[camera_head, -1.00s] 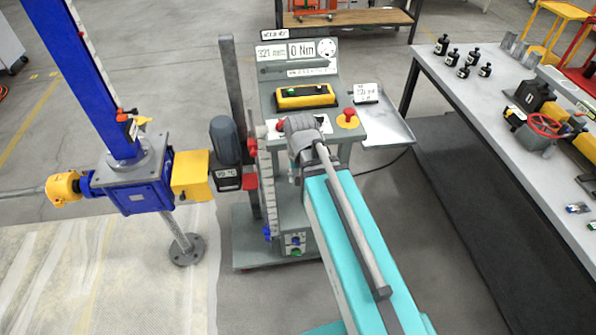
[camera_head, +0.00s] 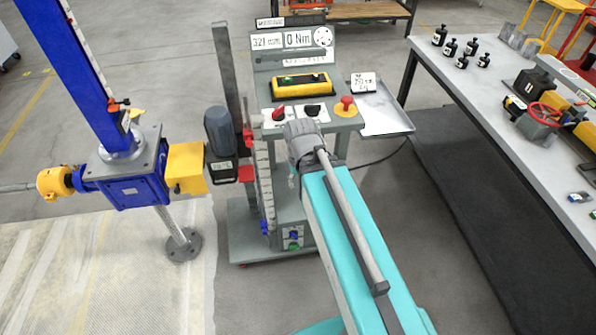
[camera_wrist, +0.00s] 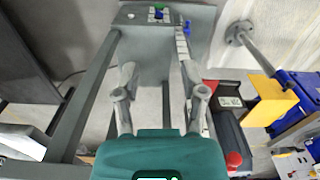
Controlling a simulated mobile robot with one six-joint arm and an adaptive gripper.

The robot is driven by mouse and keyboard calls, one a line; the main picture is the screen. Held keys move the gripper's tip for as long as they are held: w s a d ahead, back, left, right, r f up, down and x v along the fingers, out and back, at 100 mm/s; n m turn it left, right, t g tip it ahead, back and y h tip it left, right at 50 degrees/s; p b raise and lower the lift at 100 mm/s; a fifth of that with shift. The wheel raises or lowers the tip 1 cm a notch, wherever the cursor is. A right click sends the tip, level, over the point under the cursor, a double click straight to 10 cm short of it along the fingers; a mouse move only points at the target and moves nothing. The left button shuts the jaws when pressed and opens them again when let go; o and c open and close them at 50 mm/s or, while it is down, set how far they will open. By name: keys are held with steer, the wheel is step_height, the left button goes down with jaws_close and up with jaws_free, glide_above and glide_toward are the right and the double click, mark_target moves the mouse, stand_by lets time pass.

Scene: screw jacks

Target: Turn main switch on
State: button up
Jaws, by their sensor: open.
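The grey control console (camera_head: 262,88) stands ahead in the head view. Its sloped top carries a red rotary knob (camera_head: 280,113), a black rotary knob (camera_head: 312,110) and a red mushroom button (camera_head: 346,104) on yellow. Low on its front is a small panel with a blue knob (camera_head: 293,235) and a green button (camera_head: 294,246). Which control is the main switch I cannot tell. In the wrist view, my gripper (camera_wrist: 160,95) is open and empty, its fingers apart. The blue knob (camera_wrist: 158,15) shows beyond the fingertips, at the top. My arm hides the fingers in the head view.
A blue screw jack (camera_head: 135,190) with yellow fittings and a dark motor (camera_head: 222,138) stand left of the console. A side tray (camera_head: 385,120) juts out right. A workbench (camera_head: 490,95) with black weights is farther right.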

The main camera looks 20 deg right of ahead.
mark_target(278, 109)
steer(key=w+a+r+m+p, duration=0.1)
steer(key=w+r+m+p, duration=0.8)
steer(key=w+r+p, duration=1.2)
step_height(278, 109, up, 3)
steer(key=p, duration=0.3)
steer(key=shift+w+r+m, duration=0.15)
steer(key=shift+w+m, duration=0.25)
steer(key=shift+f, duration=0.2)
step_height(278, 109, down, 13)
steer(key=b, duration=1.3)
steer(key=shift+f+b, duration=0.2)
steer(key=shift+b, duration=0.1)
steer(key=shift+c, duration=0.2)
jaws_close()
